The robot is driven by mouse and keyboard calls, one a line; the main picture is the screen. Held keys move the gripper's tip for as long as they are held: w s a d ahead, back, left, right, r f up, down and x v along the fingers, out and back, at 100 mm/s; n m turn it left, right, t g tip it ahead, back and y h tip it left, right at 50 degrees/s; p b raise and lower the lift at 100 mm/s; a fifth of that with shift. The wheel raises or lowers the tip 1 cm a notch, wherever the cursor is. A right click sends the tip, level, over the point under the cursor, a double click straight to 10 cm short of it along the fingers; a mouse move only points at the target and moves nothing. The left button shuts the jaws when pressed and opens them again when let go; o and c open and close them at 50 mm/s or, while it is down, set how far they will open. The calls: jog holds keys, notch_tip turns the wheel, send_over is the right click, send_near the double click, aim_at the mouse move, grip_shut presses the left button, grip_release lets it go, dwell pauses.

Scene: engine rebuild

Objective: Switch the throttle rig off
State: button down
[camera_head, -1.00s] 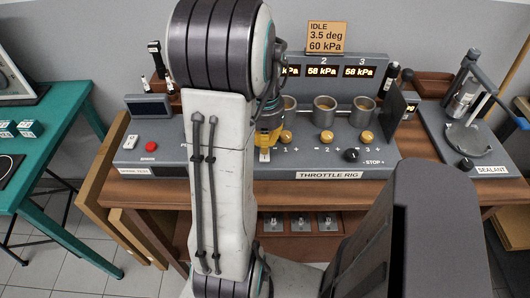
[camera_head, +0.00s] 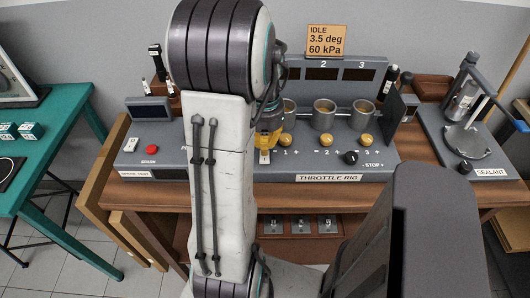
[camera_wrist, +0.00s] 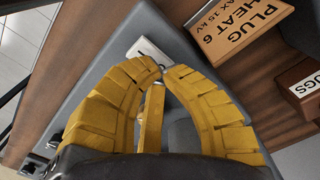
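The throttle rig (camera_head: 330,178) is a grey console with "1 + / - 2 + / - 3" markings. Its display windows (camera_head: 322,74) are dark. A small white switch (camera_head: 264,157) is at the lower left of the marked controls, directly under my yellow gripper (camera_head: 266,148). The wrist view shows the white switch (camera_wrist: 148,50) just beyond my gripper's fingertips (camera_wrist: 166,70). The fingertips are together, with no object visible between them. They are at or very near the switch; contact is unclear. The switch's exact position is partly hidden by the fingers.
A spark tester with a red button (camera_head: 151,149) is at the left. The idle sign (camera_head: 326,39) stands behind.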

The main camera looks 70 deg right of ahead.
jog(key=shift+r+p, duration=2.15)
jog(key=shift+r, duration=0.75)
jog(key=shift+n, duration=0.5)
jog(key=shift+a+f+n, duration=0.15)
jog(key=shift+a+n, duration=0.05)
jog(key=shift+n, duration=0.2)
jog(key=w+a+r+n+t, duration=0.1)
jog(key=w+a+n, duration=0.3)
jog(key=a, duration=0.6)
jog(key=w+a+r+n+t, duration=0.1)
jog(key=w+a+r+n, duration=0.3)
jog(key=a+n, duration=0.4)
jog(key=w+a+r+n+t, duration=0.2)
jog(key=w+a+n, duration=0.3)
jog(key=a, duration=0.9)
jog(key=shift+r+n, duration=0.6)
jog(key=shift+n, duration=0.1)
